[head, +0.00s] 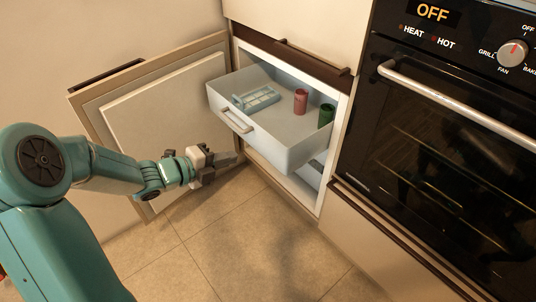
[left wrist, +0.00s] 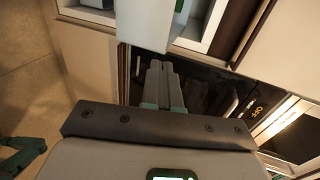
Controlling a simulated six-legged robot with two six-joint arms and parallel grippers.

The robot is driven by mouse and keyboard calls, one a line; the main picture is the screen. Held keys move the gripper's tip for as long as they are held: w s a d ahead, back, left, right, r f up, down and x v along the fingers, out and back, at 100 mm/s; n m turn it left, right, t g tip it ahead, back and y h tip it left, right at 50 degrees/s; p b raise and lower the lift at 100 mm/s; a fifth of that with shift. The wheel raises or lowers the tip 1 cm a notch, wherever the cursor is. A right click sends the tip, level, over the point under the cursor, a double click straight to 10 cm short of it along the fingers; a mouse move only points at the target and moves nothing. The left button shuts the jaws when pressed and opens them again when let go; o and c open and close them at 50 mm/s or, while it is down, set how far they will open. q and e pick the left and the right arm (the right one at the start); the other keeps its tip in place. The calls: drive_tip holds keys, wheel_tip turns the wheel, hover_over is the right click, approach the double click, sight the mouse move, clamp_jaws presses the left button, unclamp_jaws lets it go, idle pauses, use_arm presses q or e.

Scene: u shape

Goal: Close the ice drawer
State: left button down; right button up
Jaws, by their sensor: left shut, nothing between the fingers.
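The ice drawer (head: 300,148) is a pale translucent bin that stands pulled out of the open cabinet in the head view. It has a light bar handle (head: 238,121) on its front. A light blue ice tray (head: 257,99), a red cup (head: 300,101) and a green cup (head: 326,115) are inside. My left gripper (head: 236,157) is shut and empty, below and in front of the drawer's handle. In the left wrist view its fingers (left wrist: 159,80) are together, with a pale drawer part (left wrist: 145,22) ahead. My right gripper is not in view.
The cabinet door (head: 165,105) stands open at the left, behind my left arm. A black oven (head: 455,130) with a bar handle is on the right. Tiled floor (head: 240,240) lies clear in front of the cabinet.

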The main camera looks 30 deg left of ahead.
use_arm(q)
drive_tip(key=f, duration=0.1)
drive_tip(key=b, duration=0.3)
approach(275, 143)
drive_tip(key=x, duration=0.5)
drive_tip(key=shift+d+f, duration=0.1)
drive_tip(key=shift+f, duration=0.25)
drive_tip(key=shift+w+d, duration=0.2)
drive_tip(key=shift+w, duration=0.45)
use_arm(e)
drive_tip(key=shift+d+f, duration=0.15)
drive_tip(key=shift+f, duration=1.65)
use_arm(q)
drive_tip(key=shift+w, duration=0.15)
